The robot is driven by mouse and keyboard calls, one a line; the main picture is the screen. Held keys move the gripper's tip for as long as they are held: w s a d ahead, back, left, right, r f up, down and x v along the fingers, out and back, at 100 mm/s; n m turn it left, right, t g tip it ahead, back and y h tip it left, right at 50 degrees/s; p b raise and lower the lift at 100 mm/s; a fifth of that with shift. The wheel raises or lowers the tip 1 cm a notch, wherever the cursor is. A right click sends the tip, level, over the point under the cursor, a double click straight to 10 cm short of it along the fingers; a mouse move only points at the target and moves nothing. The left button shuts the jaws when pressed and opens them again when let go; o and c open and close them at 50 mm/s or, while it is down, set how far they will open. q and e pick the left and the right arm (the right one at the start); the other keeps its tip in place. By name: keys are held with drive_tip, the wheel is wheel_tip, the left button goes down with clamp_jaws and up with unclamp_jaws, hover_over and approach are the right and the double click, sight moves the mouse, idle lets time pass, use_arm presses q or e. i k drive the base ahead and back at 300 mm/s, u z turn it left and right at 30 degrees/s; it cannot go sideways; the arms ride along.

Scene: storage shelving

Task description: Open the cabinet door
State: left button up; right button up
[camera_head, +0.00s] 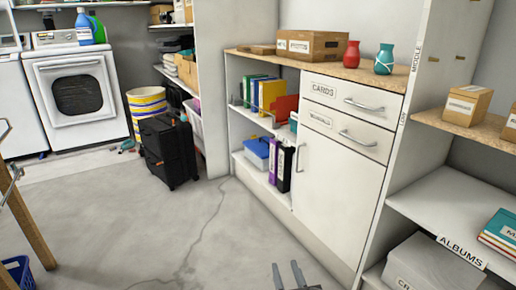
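The white cabinet door (338,190) is closed, below two labelled drawers in the white unit on the right side of the head view. Its upright metal handle (298,158) is on the door's left edge, near the top. My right gripper (288,272) is at the bottom edge of the picture, over the floor in front of the cabinet. Its two fingers are apart with nothing between them. It is well below the handle in the picture and not touching the door. My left gripper is not in view.
Open shelves with binders (279,165) adjoin the door on its left. Shelves with boxes and an albums label stand on the right. A black wheeled case (168,152) and striped bucket (147,104) stand further back. The floor (150,225) before the cabinet is clear.

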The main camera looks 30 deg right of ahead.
sight(338, 188)
drive_tip(key=i, duration=2.8)
drive_tip(key=z, duration=1.95)
